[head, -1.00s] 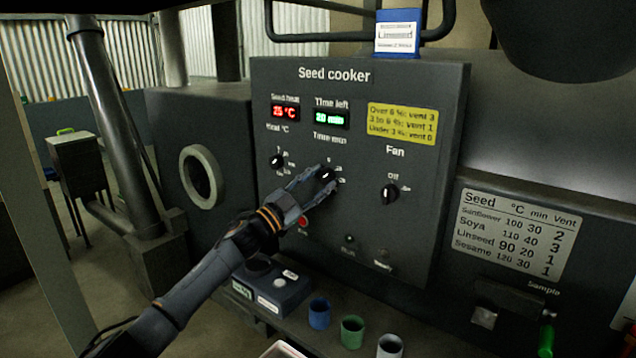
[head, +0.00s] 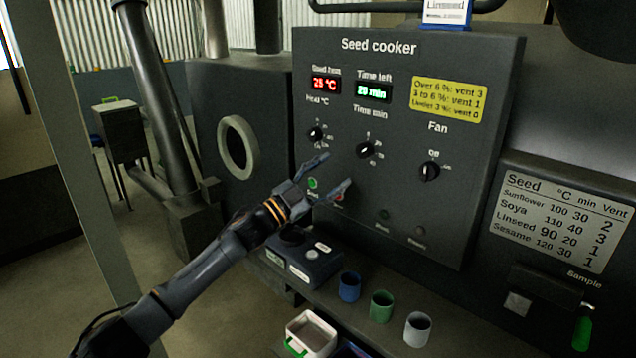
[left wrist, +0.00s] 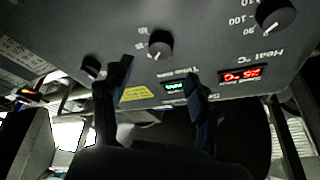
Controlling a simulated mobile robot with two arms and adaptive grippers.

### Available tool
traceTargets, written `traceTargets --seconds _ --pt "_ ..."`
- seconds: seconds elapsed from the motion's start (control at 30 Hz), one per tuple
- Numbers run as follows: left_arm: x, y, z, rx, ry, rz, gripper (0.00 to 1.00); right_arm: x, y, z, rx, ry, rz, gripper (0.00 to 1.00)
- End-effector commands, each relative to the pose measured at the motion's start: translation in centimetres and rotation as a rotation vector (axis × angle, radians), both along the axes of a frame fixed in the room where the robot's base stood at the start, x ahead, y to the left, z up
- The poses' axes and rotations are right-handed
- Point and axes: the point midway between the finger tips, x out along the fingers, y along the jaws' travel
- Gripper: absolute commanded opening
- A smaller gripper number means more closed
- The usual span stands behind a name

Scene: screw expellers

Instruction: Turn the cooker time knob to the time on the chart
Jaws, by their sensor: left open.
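The time knob (head: 364,150) is a black dial with a white pointer, below the green "20 min" display (head: 373,92) on the seed cooker panel. It also shows in the left wrist view (left wrist: 160,43). The chart (head: 563,222) at the right lists Linseed 90, 20, 1. A blue card above the panel reads Linseed (head: 446,12). My left gripper (head: 337,173) is open and empty, below and left of the time knob and apart from it. In the left wrist view the knob lies beyond the gap between the fingers. My right gripper is not in view.
The heat knob (head: 315,134) is left of the time knob, and the fan knob (head: 429,171) is to its right. A green start button (head: 313,183) and a red button (head: 338,197) are close to my fingers. Blue, green and grey cups (head: 418,329) stand on the ledge below.

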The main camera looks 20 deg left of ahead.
Motion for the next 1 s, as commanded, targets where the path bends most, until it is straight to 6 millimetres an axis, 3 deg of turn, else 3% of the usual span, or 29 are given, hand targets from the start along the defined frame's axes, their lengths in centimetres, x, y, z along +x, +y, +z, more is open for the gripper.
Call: traceTargets --seconds 0.1,0.3,0.83,0.93,1.0 --pt "-1.8 1.1 -0.9 0.002 0.002 0.000 0.61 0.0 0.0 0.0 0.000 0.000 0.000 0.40" --pt "-3.2 2.0 -1.4 -0.001 0.001 0.001 0.61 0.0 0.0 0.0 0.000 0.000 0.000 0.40" --pt "-3.3 2.0 -1.5 -0.003 0.003 0.001 0.61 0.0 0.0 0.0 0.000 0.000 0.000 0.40" --pt "-3.4 1.3 -3.0 -0.021 0.035 0.021 0.61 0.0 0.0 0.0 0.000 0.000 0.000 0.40" --pt "-3.8 0.2 -5.3 -0.048 0.091 0.058 0.61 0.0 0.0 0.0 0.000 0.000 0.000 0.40"
